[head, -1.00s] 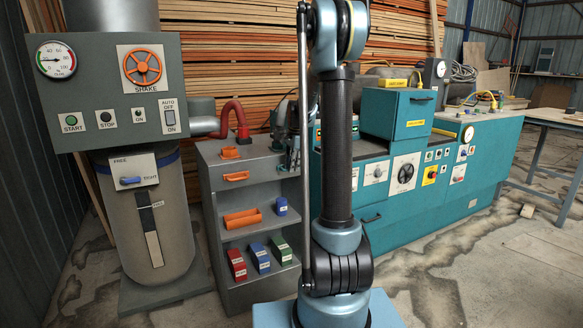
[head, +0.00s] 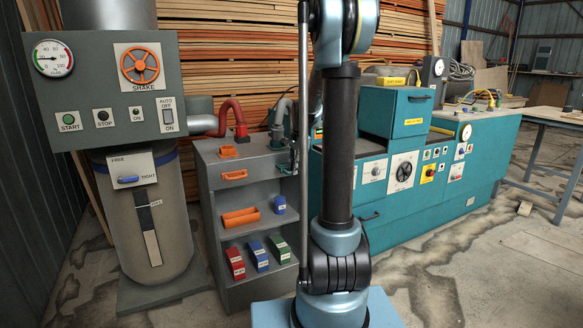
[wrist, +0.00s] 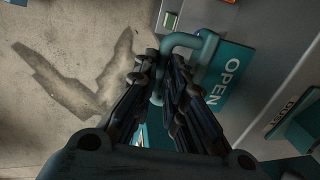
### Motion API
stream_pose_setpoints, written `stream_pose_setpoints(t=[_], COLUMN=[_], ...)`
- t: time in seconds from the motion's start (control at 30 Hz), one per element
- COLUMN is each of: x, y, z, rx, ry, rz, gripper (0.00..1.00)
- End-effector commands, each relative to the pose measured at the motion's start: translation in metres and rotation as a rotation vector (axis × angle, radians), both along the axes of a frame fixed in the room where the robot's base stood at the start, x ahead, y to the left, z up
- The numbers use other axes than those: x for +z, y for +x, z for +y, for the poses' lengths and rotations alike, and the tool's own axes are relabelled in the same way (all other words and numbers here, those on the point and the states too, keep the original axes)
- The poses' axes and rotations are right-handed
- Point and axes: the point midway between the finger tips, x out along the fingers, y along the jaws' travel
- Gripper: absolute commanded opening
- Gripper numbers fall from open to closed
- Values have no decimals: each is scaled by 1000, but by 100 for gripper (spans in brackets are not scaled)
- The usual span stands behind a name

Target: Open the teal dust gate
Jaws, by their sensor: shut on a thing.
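In the wrist view, my gripper (wrist: 166,72) is shut on the teal bent handle (wrist: 186,41) of the dust gate. The handle curves from between the fingertips toward a teal plate (wrist: 230,75) marked OPEN. A "DUST" label (wrist: 280,118) shows on the grey surface at the right. The fingers hide part of the handle, and I cannot tell how far the gate stands open. In the head view, my arm hides most of the gripper and the gate, near the top of the grey cabinet (head: 208,185).
A red hose (head: 236,118) and a grey hose (head: 281,112) rise at the cabinet top. The dust collector (head: 150,215) stands at left, the teal machine (head: 440,225) at right. Floor at the front right is clear. Bare floor (wrist: 60,30) shows left in the wrist view.

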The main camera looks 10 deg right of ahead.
Motion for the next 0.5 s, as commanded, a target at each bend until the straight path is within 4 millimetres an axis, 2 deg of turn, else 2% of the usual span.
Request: stream_pose_setpoints(t=[0.17, 0.47, 0.5], x=[0, 0, 0], y=[-12, -13, -13], z=[-5, -5, -5], rx=[-1, -1, -1], ry=[0, -1, 0], rz=[0, 0, -1], gripper=[0, 0, 16])
